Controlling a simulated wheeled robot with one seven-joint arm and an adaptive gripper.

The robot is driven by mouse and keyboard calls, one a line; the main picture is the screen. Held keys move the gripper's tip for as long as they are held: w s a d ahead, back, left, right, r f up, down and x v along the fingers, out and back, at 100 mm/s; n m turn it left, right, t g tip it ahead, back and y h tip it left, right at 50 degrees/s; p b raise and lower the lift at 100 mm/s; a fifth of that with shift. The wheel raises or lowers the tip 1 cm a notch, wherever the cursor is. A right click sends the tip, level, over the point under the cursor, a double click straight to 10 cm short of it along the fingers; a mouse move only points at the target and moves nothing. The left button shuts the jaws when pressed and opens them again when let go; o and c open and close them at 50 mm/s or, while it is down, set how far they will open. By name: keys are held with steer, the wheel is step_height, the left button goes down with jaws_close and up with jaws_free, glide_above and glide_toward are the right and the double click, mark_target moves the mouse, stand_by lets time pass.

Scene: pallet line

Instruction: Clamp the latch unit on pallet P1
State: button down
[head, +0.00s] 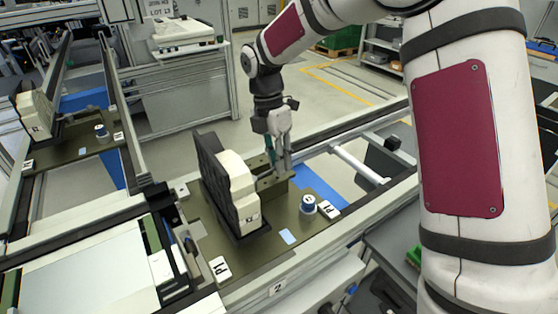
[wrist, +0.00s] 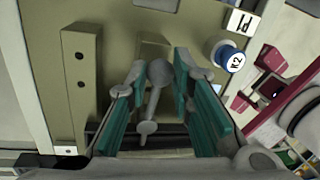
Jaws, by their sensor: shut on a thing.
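Pallet P1 (head: 265,260) is an olive plate with white P1 labels. The latch unit (head: 240,190), a cream body with a dark back plate, stands upright on it in the head view. Beside it, to the right, is an olive clamp block (head: 272,180), also seen in the wrist view (wrist: 80,85). My gripper (head: 281,165) points down at this block. In the wrist view, its teal-padded fingers (wrist: 158,88) are shut on a grey clamp lever (wrist: 154,100) with rounded ends. The head view hides most of the lever. Whether the clamp presses the latch unit cannot be told.
A white and blue knob marked K2 (head: 309,203) stands on the pallet's right corner. A second pallet (head: 80,140) with a similar unit is at the left. Conveyor rails (head: 340,225) border the pallet. A grey bench (head: 185,70) stands behind.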

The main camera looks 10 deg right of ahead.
steer(key=shift+w+r, duration=0.1)
steer(key=c, duration=1.4)
jaws_free()
steer(key=r, duration=0.4)
steer(key=w+a+r, duration=0.1)
steer(key=r, duration=0.6)
steer(key=shift+w+a+r, duration=0.25)
steer(key=shift+w+r, duration=0.1)
steer(key=shift+w, duration=0.05)
